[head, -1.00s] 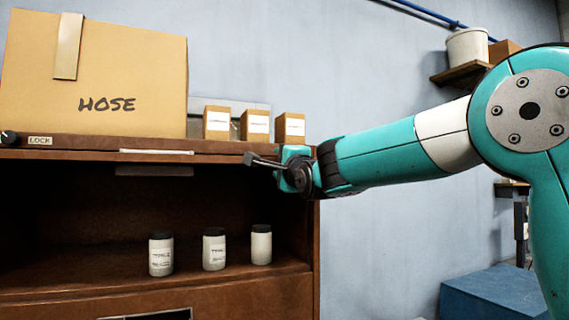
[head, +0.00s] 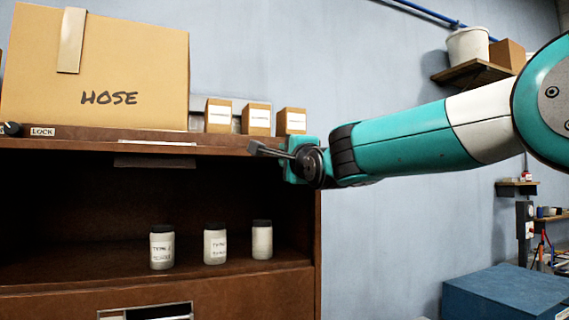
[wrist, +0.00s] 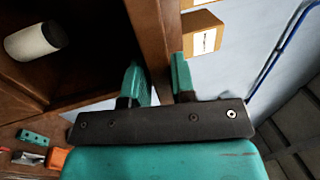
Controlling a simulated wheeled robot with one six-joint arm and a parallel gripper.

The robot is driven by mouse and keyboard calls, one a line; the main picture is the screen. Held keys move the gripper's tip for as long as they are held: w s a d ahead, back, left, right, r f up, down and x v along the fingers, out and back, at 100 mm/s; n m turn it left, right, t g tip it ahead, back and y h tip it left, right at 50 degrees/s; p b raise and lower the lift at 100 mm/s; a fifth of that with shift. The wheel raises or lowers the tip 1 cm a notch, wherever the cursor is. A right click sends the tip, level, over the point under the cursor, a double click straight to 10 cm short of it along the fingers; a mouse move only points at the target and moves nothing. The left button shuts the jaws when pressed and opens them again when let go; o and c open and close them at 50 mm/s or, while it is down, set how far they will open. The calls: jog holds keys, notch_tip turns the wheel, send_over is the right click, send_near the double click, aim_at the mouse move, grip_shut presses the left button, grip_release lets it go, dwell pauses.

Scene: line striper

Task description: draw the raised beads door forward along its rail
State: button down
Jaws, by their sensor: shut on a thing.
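The raised beads door (head: 225,149) shows as a thin brown edge lying level under the top of the brown cabinet (head: 270,287). A dim flat plate (head: 155,161) hangs below it near the middle. My gripper (head: 262,150) is at the right end of this edge and is shut on it. In the wrist view, the two teal fingers (wrist: 158,82) sit on either side of a brown board (wrist: 152,30). Where the fingers touch the board is partly hidden by the dark gripper bar. The rail itself is not visible.
Three white jars (head: 215,244) with dark lids stand on the open shelf. A large HOSE carton (head: 110,60) and three small boxes (head: 256,120) stand on the cabinet top. A blue chest (head: 510,295) is at the lower right. A wall shelf (head: 475,73) holds a bucket.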

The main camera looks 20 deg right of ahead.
jog(key=shift+s+r+b, duration=0.2)
jog(key=shift+s+b, duration=1.1)
jog(key=shift+s, duration=0.85)
jog(key=r+b+v, duration=0.1)
jog(key=b+v, duration=0.3)
jog(key=v, duration=0.2)
jog(key=shift+s+b, duration=0.3)
jog(key=shift+s, duration=0.25)
jog(key=shift+r, duration=0.15)
jog(key=shift+b, duration=0.4)
